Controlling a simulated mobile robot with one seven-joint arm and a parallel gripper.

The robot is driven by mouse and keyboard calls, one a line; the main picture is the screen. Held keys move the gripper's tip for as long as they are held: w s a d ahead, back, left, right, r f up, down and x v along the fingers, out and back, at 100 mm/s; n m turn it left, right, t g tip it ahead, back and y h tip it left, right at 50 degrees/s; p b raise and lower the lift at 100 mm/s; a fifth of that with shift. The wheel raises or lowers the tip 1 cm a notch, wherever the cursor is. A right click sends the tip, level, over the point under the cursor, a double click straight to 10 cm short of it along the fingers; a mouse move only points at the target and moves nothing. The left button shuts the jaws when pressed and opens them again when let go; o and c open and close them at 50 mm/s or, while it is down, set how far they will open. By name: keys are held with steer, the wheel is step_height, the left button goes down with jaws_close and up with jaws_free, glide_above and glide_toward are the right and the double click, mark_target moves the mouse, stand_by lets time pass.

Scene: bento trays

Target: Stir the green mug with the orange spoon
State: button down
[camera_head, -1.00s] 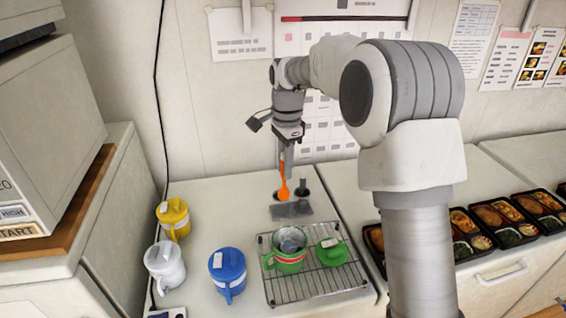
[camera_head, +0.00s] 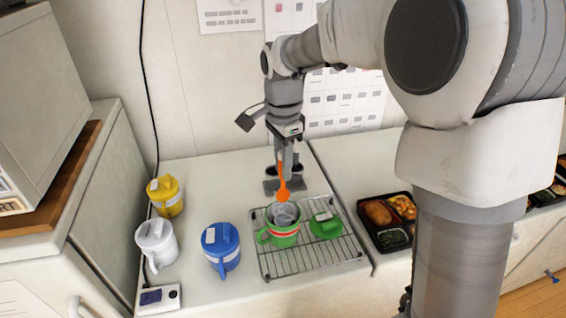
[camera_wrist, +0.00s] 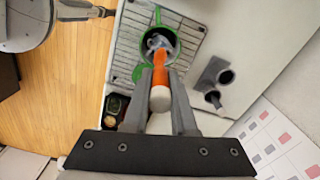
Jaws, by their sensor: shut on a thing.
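The green mug (camera_head: 284,239) with a red band stands upright on a wire rack. Something pale grey fills its open mouth, and I cannot tell what it is. My gripper (camera_wrist: 160,97) is shut on the orange spoon (camera_head: 282,185), which points downward. In the head view the spoon's broad end is just above or at the mug's rim. In the wrist view the spoon's orange handle (camera_wrist: 160,79) lies between my fingers, with the mug (camera_wrist: 172,48) just beyond it. Whether the spoon touches the mug's contents is unclear.
The wire rack (camera_head: 345,248) also holds a green lid (camera_head: 326,227). Blue (camera_head: 221,250), white (camera_head: 157,244) and yellow (camera_head: 166,196) lidded mugs stand to the left. A grey holder (camera_head: 272,187) sits behind the rack. A bento tray (camera_head: 371,233) lies at right.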

mark_target(284, 189)
steer(key=shift+f+b, duration=3)
steer(key=shift+f, duration=1.5)
